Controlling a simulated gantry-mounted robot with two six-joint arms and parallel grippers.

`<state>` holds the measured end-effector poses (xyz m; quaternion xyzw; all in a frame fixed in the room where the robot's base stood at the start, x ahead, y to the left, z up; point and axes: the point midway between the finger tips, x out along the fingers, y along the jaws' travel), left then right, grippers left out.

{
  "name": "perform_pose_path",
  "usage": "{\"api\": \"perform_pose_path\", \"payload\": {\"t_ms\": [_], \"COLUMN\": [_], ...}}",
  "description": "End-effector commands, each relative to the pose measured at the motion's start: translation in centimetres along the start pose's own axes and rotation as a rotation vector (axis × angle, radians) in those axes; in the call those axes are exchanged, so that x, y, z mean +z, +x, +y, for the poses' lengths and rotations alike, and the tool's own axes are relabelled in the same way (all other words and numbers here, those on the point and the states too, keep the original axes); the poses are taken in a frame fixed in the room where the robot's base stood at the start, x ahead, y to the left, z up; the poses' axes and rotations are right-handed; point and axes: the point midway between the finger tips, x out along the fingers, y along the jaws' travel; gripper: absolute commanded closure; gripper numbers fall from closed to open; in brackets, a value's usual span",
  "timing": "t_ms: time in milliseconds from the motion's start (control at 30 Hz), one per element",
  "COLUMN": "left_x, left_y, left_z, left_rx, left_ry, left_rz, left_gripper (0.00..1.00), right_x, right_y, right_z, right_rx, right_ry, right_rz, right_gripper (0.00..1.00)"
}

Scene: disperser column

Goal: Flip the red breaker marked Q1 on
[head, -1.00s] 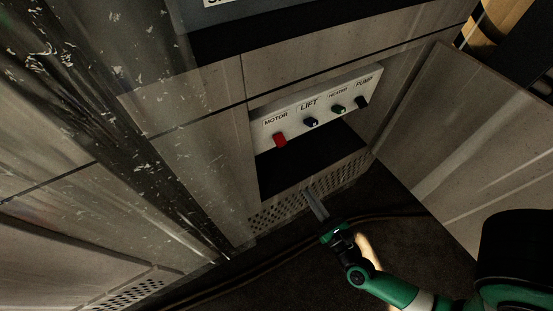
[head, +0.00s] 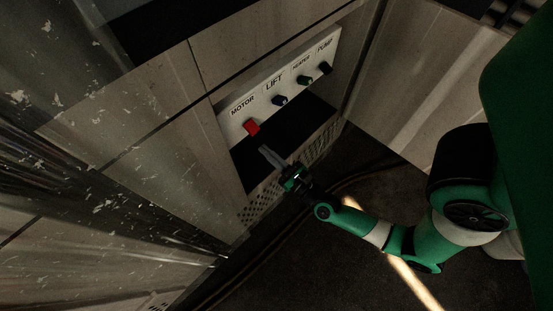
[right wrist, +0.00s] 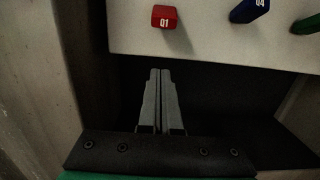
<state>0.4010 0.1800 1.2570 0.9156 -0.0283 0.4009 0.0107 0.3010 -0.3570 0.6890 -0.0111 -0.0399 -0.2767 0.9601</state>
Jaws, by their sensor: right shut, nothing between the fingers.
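The red breaker (head: 251,127) sits under the MOTOR label at the left end of the white panel (head: 283,90). In the right wrist view the red breaker (right wrist: 164,17) carries the mark Q1, near the panel's lower edge. My right gripper (head: 264,149) is just below and slightly right of the red breaker, apart from it in the picture. Its two grey fingers (right wrist: 160,72) are together with nothing between them, pointing up toward the panel. My left gripper is not in view.
To the right on the panel are a blue breaker (head: 280,100) under LIFT, a green one (head: 304,80) under HEATER and a black one (head: 326,68) under PUMP. A dark recess lies below the panel. An open cabinet door (head: 415,75) stands on the right.

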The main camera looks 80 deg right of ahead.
Motion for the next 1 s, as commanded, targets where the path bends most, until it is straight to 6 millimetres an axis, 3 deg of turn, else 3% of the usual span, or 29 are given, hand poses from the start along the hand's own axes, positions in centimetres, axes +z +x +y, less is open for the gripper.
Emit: {"api": "perform_pose_path", "payload": {"t_ms": [200, 267, 400, 1000], "left_x": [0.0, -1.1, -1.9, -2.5], "left_y": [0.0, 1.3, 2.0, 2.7], "left_z": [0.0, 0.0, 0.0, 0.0], "left_rx": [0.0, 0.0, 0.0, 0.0], "left_ry": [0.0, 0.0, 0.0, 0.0], "left_rz": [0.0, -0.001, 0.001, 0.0], "left_gripper": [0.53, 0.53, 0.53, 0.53], "right_x": [0.3, 2.1, 3.5, 4.1], "right_y": [4.7, 3.9, 3.2, 3.0], "right_z": [0.0, 0.1, 0.1, 0.3], "right_rx": [0.0, 0.003, 0.002, 0.006], "right_ry": [0.0, -0.001, 0.0, 0.0], "right_rz": [-0.003, 0.002, 0.002, 0.011], "right_gripper": [1.0, 1.0, 1.0, 1.0]}}
